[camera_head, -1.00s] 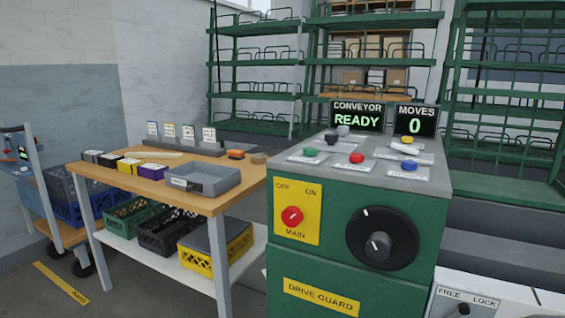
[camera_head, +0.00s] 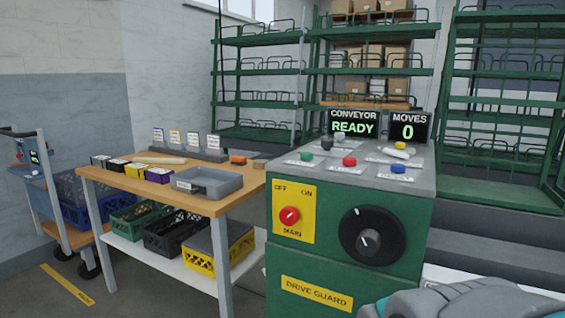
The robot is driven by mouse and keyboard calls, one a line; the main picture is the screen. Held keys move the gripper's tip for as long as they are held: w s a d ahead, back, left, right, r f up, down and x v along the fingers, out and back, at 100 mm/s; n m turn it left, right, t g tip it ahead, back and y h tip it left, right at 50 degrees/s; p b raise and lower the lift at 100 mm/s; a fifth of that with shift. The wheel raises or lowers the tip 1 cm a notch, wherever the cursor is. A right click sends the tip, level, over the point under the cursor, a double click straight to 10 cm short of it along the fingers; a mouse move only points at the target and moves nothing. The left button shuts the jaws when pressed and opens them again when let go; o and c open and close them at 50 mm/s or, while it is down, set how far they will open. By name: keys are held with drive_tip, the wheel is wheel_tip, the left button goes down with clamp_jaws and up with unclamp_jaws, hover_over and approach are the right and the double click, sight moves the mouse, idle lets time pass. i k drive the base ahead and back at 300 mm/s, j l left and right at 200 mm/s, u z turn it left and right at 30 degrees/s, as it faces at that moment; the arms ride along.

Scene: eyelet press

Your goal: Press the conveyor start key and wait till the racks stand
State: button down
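A green control console (camera_head: 345,280) with a grey top stands at the centre right. Its top carries several coloured keys: a green key (camera_head: 306,156), a red key (camera_head: 349,161), a blue key (camera_head: 398,168), a yellow key (camera_head: 400,145) and dark and grey knobs. Their labels are too small to read, so I cannot tell which is the start key. The conveyor display (camera_head: 354,123) reads READY and the moves display (camera_head: 409,126) reads 0. Green racks (camera_head: 262,88) stand behind. A grey part of my arm shows at the bottom right; my gripper's fingers are not visible.
A wooden bench (camera_head: 214,206) left of the console holds a grey tray (camera_head: 208,190), small coloured boxes and cards. Crates sit on its lower shelf (camera_head: 180,263). A trolley (camera_head: 56,215) stands at the far left. The console's front has a red main switch (camera_head: 289,216) and a black dial (camera_head: 371,238).

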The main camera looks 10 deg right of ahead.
sight(305, 154)
drive_tip(key=i+j+z, duration=0.1)
drive_tip(key=z, duration=0.3)
drive_tip(key=i+j+z, duration=0.1)
drive_tip(key=j+z, duration=0.3)
drive_tip(key=i+j+z, duration=0.1)
drive_tip(key=j, duration=0.55)
drive_tip(key=i+j+z, duration=0.15)
drive_tip(key=j, duration=0.55)
drive_tip(key=i+j+z, duration=0.1)
drive_tip(key=j, duration=0.6)
